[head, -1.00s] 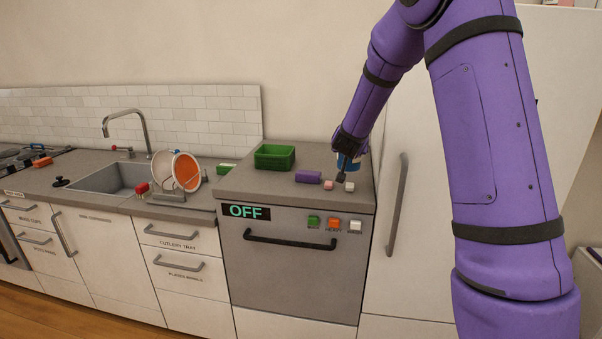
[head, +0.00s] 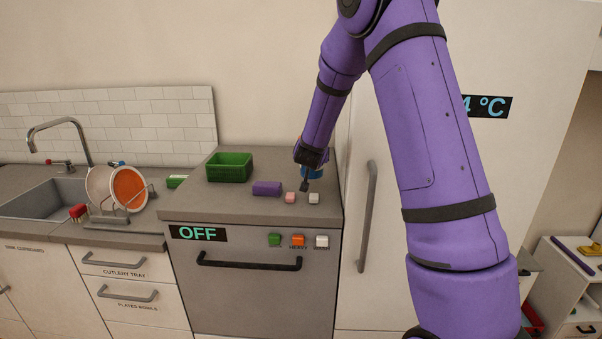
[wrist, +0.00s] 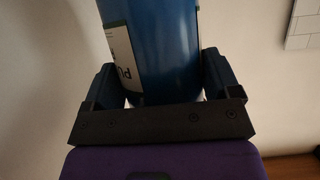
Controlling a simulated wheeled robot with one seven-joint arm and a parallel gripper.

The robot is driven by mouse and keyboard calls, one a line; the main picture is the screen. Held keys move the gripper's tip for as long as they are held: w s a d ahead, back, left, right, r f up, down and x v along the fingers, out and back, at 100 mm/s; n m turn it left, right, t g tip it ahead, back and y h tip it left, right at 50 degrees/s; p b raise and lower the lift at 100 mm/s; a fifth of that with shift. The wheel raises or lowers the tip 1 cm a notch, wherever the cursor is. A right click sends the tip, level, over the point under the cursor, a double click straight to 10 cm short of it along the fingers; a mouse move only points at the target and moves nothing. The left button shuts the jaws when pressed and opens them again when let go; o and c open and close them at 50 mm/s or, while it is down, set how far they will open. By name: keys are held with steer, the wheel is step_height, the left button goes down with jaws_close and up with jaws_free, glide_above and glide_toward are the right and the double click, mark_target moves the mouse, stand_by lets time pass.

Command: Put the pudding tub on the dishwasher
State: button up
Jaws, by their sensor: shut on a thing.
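The pudding tub (wrist: 162,50) is blue with a white label that shows the letters "PU" in the wrist view. My gripper (wrist: 160,92) is shut on it, one finger on each side. In the head view the blue tub (head: 312,172) shows partly behind my dark gripper (head: 309,165), over the back right part of the dishwasher top. I cannot tell whether the tub touches the top. The dishwasher (head: 235,283) is grey with a dark handle and a display reading OFF.
On the dishwasher top are a green basket (head: 229,167), a purple block (head: 267,188), a pink block (head: 290,197) and a white block (head: 314,198). A tall white fridge (head: 385,250) stands to the right. A dish rack with plates (head: 128,188) is on the left.

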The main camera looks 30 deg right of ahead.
mark_target(312, 170)
steer(key=shift+f, duration=2.7)
steer(key=shift+f, duration=0.1)
steer(key=o, duration=1.7)
steer(key=shift+c, duration=0.2)
steer(key=s+a+r+n+g+y, duration=0.15)
steer(key=s+a+r+y, duration=0.25)
steer(key=s+a+r, duration=0.6)
steer(key=s+a+r+n+y, duration=0.3)
steer(key=s+a+r, duration=0.4)
steer(key=s, duration=0.4)
steer(key=s+r+n+g, duration=0.1)
steer(key=s+g, duration=0.1)
steer(key=s, duration=0.9)
steer(key=s+a+r+n+g, duration=0.1)
steer(key=s+r+g, duration=0.1)
steer(key=s, duration=0.9)
steer(key=shift+s+a+r, duration=0.15)
steer(key=shift+s+a, duration=0.15)
steer(key=shift+s, duration=0.1)
